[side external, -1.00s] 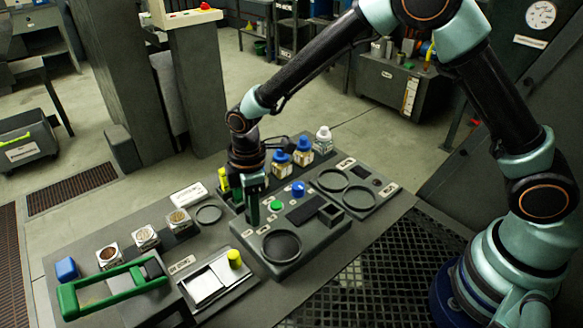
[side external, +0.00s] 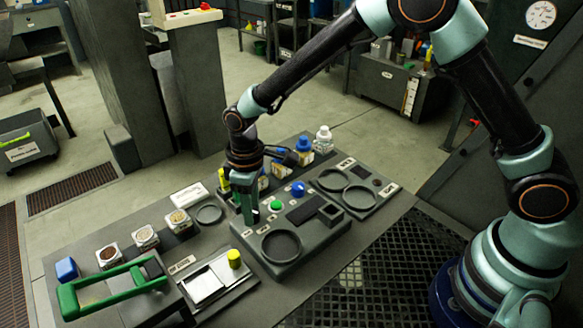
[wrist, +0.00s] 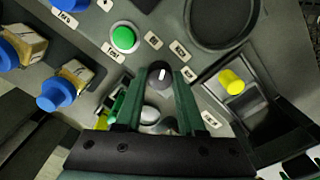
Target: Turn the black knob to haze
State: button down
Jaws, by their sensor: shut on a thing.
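The black knob (wrist: 160,74) shows in the wrist view, with a short white pointer line on its top. My gripper (wrist: 158,82) is shut on it, one green finger on each side. The pointer points roughly up in the wrist view, slightly to the right. Small white label plates (wrist: 181,50) lie in an arc around the knob; their words are too small to read surely, so I cannot tell which one is haze. In the side external view my gripper (side external: 248,207) stands upright at the panel's left edge, hiding the knob.
A green button (side external: 276,205) and a blue knob (side external: 298,188) sit close by on the dark panel (side external: 318,240). Blue-capped bottles (side external: 304,150) stand behind. A yellow knob (side external: 234,258) is on a unit to the front left. A round dish (side external: 281,245) is in front.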

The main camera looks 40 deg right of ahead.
jog(key=m, duration=0.4)
jog(key=shift+s+a+m, duration=0.15)
jog(key=shift+s+m, duration=0.05)
jog(key=shift+m, duration=0.5)
jog(key=c, duration=0.5)
grip_release()
jog(key=shift+w, duration=0.1)
jog(key=shift+r, duration=0.2)
notch_tip(320, 180, up, 12)
jog(key=shift+f, duration=0.2)
